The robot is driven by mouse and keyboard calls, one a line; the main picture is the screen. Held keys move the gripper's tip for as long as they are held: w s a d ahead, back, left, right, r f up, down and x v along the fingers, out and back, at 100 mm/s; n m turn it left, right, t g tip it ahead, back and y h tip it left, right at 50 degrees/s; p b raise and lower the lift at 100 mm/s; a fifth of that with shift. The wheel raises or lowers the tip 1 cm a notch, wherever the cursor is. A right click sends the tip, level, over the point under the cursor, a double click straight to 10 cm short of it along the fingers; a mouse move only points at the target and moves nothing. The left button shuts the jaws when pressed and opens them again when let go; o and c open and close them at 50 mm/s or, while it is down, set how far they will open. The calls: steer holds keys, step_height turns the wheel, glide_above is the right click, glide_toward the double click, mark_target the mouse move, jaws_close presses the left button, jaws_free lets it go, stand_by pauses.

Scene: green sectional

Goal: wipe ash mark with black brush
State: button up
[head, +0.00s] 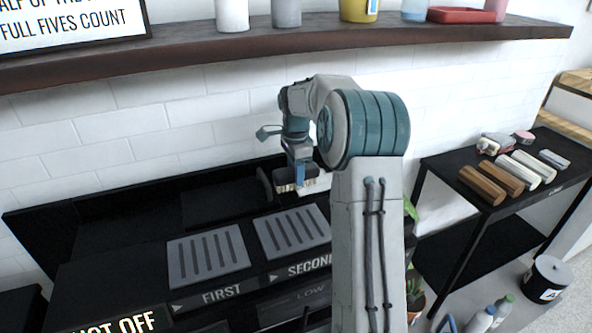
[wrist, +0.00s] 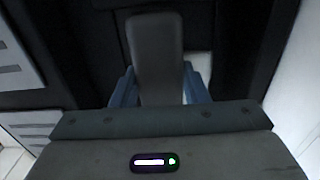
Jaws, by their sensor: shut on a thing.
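My gripper (head: 300,176) is shut on a dark brush, above the back of the black worktop. In the wrist view the brush's dark grey handle (wrist: 155,50) stands between the two blue fingers of my gripper (wrist: 158,92). In the head view the brush's pale bristles (head: 284,187) show just below the fingers. A pale patch (head: 320,184) shows behind and right of the fingers, and a light patch also shows beside the handle in the wrist view (wrist: 200,68). I cannot tell whether either is the ash mark. Contact between bristles and worktop is unclear.
Two grey slotted plates, marked FIRST (head: 208,257) and SECOND (head: 292,231), lie in front of the gripper. A wooden shelf (head: 300,38) with containers runs above. A black side table (head: 505,205) with several blocks stands right. A black bin (head: 547,279) and bottles are on the floor.

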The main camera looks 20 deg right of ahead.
steer(key=shift+f+b, duration=0.5)
steer(key=shift+f, duration=0.6)
stand_by(0.6)
steer(key=shift+d, duration=0.1)
steer(key=shift+d+r+p, duration=0.2)
steer(key=shift+d+p, duration=0.55)
steer(key=shift+d, duration=0.55)
steer(key=shift+d+f+p, duration=0.2)
steer(key=shift+d+p, duration=0.75)
steer(key=shift+d, duration=1.55)
steer(key=shift+s+d+p, duration=0.1)
steer(key=shift+d+p, duration=1.85)
steer(key=shift+d, duration=1.85)
steer(key=shift+w+r+p, duration=0.15)
steer(key=shift+w+p, duration=0.4)
steer(key=shift+w, duration=0.05)
steer(key=shift+w+a+p, duration=0.1)
steer(key=shift+w+p, duration=0.2)
steer(key=shift+w, duration=0.15)
steer(key=shift+a+f+b, duration=0.15)
steer(key=shift+a+b, duration=0.1)
steer(key=shift+a, duration=1.75)
steer(key=shift+a+f+b, duration=0.1)
steer(key=shift+a+b, duration=0.15)
steer(key=shift+a, duration=1.75)
